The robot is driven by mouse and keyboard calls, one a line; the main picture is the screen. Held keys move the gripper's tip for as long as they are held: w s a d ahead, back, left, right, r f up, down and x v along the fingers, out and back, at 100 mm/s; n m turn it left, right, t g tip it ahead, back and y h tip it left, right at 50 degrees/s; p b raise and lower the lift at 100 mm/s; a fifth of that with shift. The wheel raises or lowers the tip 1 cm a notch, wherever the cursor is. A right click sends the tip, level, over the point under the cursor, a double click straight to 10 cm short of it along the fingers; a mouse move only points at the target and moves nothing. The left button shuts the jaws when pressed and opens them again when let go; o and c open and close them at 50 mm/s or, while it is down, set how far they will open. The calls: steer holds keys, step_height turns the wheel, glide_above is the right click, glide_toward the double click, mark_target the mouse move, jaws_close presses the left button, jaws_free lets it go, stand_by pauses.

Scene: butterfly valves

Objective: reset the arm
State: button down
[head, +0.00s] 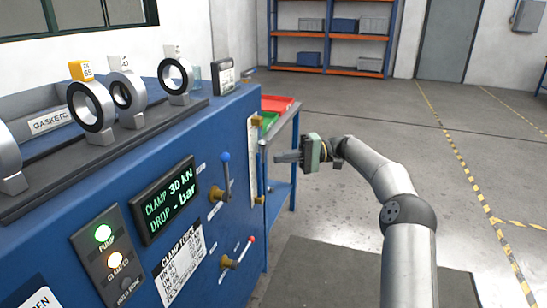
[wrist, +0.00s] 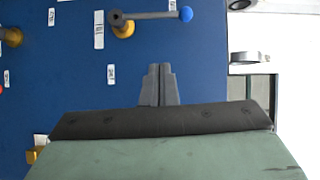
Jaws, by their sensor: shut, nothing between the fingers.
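My arm (head: 393,195) reaches in from the lower right in the head view. My gripper (head: 280,157) is at its end, shut and empty, pointing left toward the right end of the blue test bench (head: 215,130). In the wrist view the two grey fingers of my gripper (wrist: 159,72) lie together with nothing between them. The bench's blue front panel (wrist: 140,60) fills much of the view beyond them. A blue-tipped lever (wrist: 160,14) shows above the fingertips. The gap between fingertips and panel is hard to judge.
The bench front carries a blue-knobbed lever (head: 225,170), a red-knobbed lever (head: 245,250) and a display (head: 166,200) reading "CLAMP 30 kN". Ring-shaped valve bodies (head: 92,105) stand on top. A side table with a red tray (head: 278,103) stands behind my gripper. Open floor (head: 470,150) lies right.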

steer(key=s+a+r+m+h+p, duration=0.1)
steer(key=s+a+r+h+p, duration=0.2)
steer(key=s+a+h+p, duration=0.75)
steer(key=s+d+t+h+p, duration=0.1)
steer(key=s+d, duration=0.4)
steer(key=s, duration=0.5)
steer(key=s+d+t+h+p, duration=0.1)
steer(key=s+d, duration=0.4)
steer(key=s, duration=0.6)
steer(key=s+d+m+t+h+p, duration=0.1)
steer(key=s+d+h+p, duration=0.2)
steer(key=s, duration=0.8)
steer(key=d+h, duration=0.1)
steer(key=d, duration=0.1)
steer(key=shift+s+d+f+h+p, duration=0.2)
steer(key=shift+d+f+h+p, duration=0.1)
steer(key=shift+f+h, duration=0.05)
